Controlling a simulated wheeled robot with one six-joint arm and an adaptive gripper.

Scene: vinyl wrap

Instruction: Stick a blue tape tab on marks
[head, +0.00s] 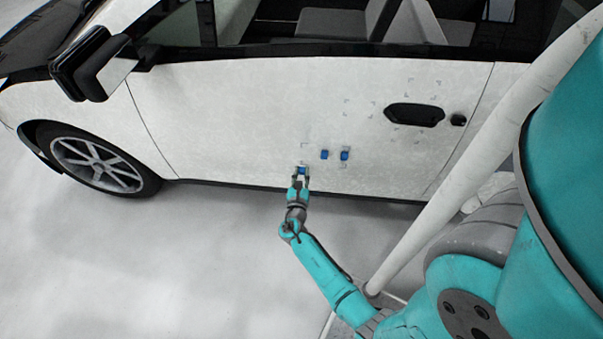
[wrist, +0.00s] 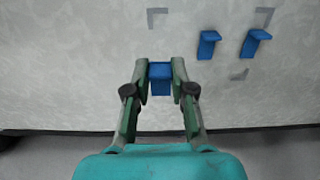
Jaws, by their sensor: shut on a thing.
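My gripper (head: 301,176) is at the lower part of the white car door (head: 230,130). In the wrist view my gripper (wrist: 160,82) is shut on a blue tape tab (wrist: 160,70), held between its fingertips close to the door. I cannot tell whether this tab touches the door. Two more blue tabs, a left one (wrist: 208,44) and a right one (wrist: 255,42), are on the door to the upper right. Grey corner marks show on the door, one above the held tab (wrist: 157,17) and one above the right tab (wrist: 265,15).
The door has a dark handle recess (head: 413,115) with more faint marks around it. A black side mirror (head: 90,63) sticks out at the upper left, above the front wheel (head: 97,163). The grey floor (head: 150,260) left of my arm is clear.

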